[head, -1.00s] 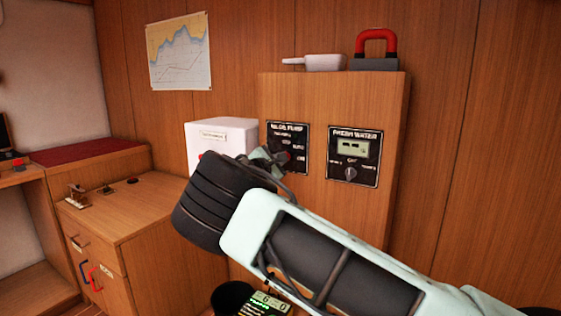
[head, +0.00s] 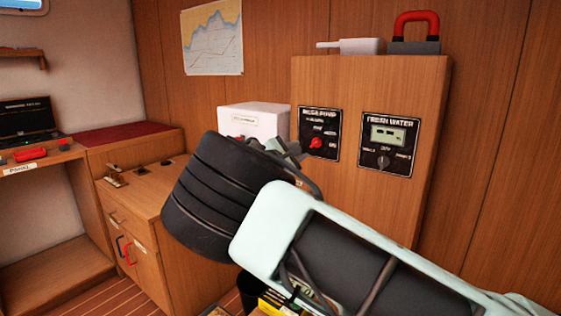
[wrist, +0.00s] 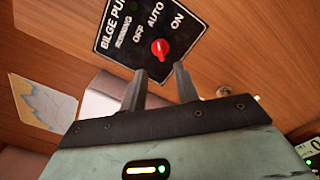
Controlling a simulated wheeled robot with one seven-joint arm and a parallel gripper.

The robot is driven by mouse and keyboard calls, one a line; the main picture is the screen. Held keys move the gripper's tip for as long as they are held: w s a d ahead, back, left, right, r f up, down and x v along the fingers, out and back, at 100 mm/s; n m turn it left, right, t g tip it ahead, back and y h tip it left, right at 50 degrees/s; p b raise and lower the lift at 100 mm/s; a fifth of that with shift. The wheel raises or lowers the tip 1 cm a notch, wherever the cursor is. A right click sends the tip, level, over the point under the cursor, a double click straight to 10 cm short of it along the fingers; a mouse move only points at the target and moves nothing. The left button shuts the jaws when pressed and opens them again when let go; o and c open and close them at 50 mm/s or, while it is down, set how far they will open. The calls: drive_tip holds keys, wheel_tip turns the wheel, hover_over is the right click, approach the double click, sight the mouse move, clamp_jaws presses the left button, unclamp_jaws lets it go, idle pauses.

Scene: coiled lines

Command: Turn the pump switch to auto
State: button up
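The bilge pump panel (head: 319,134) is a black plate on the front of a wooden cabinet, with a red switch knob (head: 316,142). In the wrist view the panel (wrist: 122,25) is tilted and reads RUNNING, OFF, AUTO and ON. The red knob (wrist: 160,49) stands upright in that picture, and its pale mark appears to point toward AUTO. My gripper (wrist: 160,69) is open and empty. Its two fingers are apart, just below the knob in the wrist view and not around it. In the head view my gripper (head: 288,150) is left of the knob.
A fresh water panel (head: 387,146) is to the right on the same cabinet (head: 355,205). A white box (head: 253,122) stands left of it. A red-handled block (head: 415,35) and a white object (head: 360,46) sit on top. A low wooden counter (head: 150,195) is at left.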

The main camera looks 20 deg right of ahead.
drive_tip(key=v, duration=0.9)
drive_tip(key=s+d+f+m+g+y+p, duration=0.2)
drive_tip(key=s+d+f+m+g+y, duration=0.1)
drive_tip(key=s+d+f+g, duration=0.3)
drive_tip(key=s+a+f+m+g+y+p, duration=0.2)
drive_tip(key=s+a+f+y, duration=0.25)
drive_tip(key=s, duration=0.45)
drive_tip(key=s+a+r+m+y+p, duration=0.1)
drive_tip(key=s+a+r+y, duration=0.1)
drive_tip(key=s, duration=0.7)
drive_tip(key=s+a+r+m+g+y+p, duration=0.1)
drive_tip(key=s+a+r+y+p, duration=0.1)
drive_tip(key=s, duration=0.8)
drive_tip(key=s+a+r+m+g+y+p, duration=0.1)
drive_tip(key=s+a+r+y, duration=0.3)
drive_tip(key=s+a, duration=0.3)
drive_tip(key=s+r, duration=0.1)
drive_tip(key=s, duration=0.2)
drive_tip(key=shift+a+r+p, duration=0.2)
drive_tip(key=shift+a+p, duration=0.15)
